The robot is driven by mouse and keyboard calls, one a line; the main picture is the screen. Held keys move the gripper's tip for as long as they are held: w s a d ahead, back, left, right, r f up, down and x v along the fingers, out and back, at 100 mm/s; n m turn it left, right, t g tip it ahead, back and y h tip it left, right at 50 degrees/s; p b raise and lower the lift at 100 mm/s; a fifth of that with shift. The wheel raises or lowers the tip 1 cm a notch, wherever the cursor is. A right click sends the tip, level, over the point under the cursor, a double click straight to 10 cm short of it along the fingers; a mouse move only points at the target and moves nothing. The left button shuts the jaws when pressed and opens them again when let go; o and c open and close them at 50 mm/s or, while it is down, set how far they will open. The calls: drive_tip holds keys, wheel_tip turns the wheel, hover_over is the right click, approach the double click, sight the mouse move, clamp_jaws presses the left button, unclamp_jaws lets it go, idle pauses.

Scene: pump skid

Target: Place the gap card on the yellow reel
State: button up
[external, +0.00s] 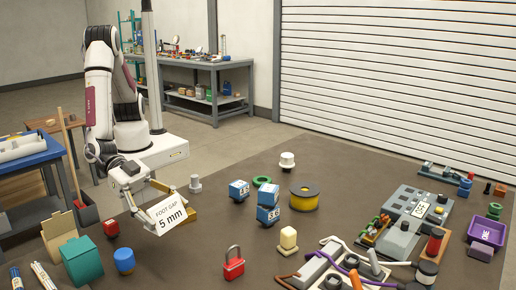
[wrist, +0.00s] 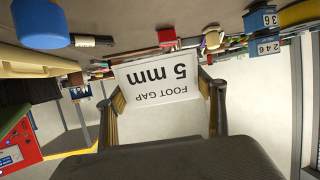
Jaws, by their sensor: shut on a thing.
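The white gap card (external: 171,216), printed "FOOT GAP 5 mm", is held in my gripper (external: 160,204) above the left part of the dark table. In the wrist view the card (wrist: 160,76) appears upside down between the two fingers of my gripper (wrist: 165,90), which are shut on its sides. The yellow reel (external: 304,198) stands flat on the table, well to the right of my gripper, with a dark centre on top. A yellow edge at the top right of the wrist view may be the reel, but I cannot tell.
Numbered blue blocks (external: 268,205), some stacked, stand just left of the reel, with a green ring (external: 262,181) behind. A blue cylinder (external: 124,260) and teal box (external: 83,262) stand near the card.

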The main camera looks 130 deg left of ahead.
drive_tip(key=shift+r, duration=0.15)
drive_tip(key=r, duration=1.1)
drive_tip(key=shift+w+a+r, duration=0.1)
drive_tip(key=shift+w+a, duration=0.1)
drive_tip(key=shift+a, duration=0.15)
drive_tip(key=w+a+n+y, duration=0.2)
drive_tip(key=w+a, duration=0.3)
drive_tip(key=a, duration=0.4)
drive_tip(key=n+g+y, duration=0.4)
drive_tip(key=n+y, duration=0.1)
hover_over(305, 189)
wheel_tip(305, 189, down, 4)
drive_tip(key=shift+f, duration=0.6)
drive_tip(key=shift+f, duration=3.15)
